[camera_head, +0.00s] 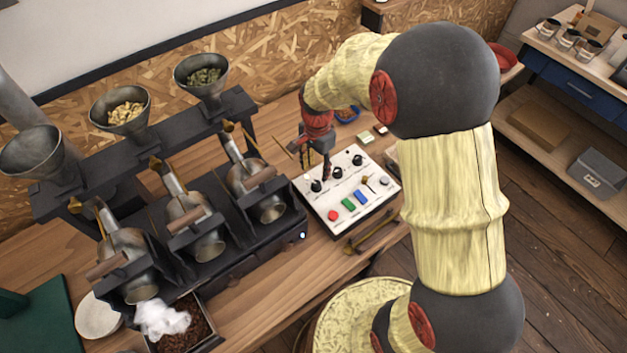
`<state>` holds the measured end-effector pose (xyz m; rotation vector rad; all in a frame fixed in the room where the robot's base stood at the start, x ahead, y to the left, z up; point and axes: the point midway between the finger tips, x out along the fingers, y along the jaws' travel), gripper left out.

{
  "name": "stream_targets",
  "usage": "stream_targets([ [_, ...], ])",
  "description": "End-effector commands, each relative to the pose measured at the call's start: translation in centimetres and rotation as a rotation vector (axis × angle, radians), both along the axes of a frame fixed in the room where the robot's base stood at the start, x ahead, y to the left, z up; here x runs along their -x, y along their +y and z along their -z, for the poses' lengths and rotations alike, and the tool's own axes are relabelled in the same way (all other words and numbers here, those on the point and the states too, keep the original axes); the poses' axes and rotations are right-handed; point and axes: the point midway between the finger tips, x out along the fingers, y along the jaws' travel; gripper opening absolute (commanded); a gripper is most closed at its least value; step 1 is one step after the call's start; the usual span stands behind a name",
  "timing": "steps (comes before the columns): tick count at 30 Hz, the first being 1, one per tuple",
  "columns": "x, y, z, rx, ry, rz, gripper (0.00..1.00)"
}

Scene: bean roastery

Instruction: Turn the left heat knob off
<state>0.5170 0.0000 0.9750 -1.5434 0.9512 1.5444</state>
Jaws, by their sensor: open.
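The white control panel (324,206) lies on the wooden bench right of the roasters. It has a row of black knobs along its far side: the left knob (316,186), a middle knob (337,173) and a right knob (358,160). My gripper (326,176) points down over the far left part of the panel, between the left and middle knobs in the picture. It is open, and its dark fingers are small and partly merged with the knobs. I cannot tell whether it touches a knob. The left knob's pointer is too small to read.
Red (333,215), green (348,204) and blue (361,196) buttons sit at the panel's near side. The roaster unit (190,235) with its drums and funnels stands close left. A brass-coloured tool (371,233) lies before the panel. My arm covers the right of the bench.

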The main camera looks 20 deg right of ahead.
Motion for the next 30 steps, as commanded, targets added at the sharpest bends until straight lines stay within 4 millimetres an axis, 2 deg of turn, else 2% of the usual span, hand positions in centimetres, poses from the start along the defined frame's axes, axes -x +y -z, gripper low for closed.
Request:
stream_targets([
  [5, 0.1, 0.0, 1.3, 0.0, 0.002, 0.025, 0.45],
  [12, 0.1, 0.0, 5.0, 0.0, 0.002, 0.023, 0.45],
  [18, 0.0, 0.0, 7.2, 0.0, 0.001, 0.022, 0.45],
  [30, 0.0, 0.0, 7.7, 0.0, -0.001, 0.021, 0.44],
])
